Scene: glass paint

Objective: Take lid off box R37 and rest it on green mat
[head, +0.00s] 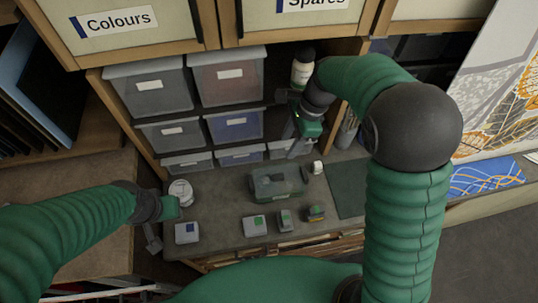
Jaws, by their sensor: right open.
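A translucent grey-green lidded box (278,184) sits on the grey bench top, near the middle. I cannot read R37 on any box. The dark green mat (348,190) lies flat to its right, partly behind my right arm; its visible part is bare. My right gripper (298,147) is open, pointing down above the back of the bench, in front of the drawers and apart from the box. My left gripper (161,226) is at the bench's left end, close to a round white tin (181,191); its opening is unclear.
Several small boxes (254,225) stand along the bench's front. A small white roll (315,167) is beside the translucent box. Drawers (235,125) fill the shelf behind, with a white bottle (301,72) near my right wrist. A blue patterned sheet (490,178) lies far right.

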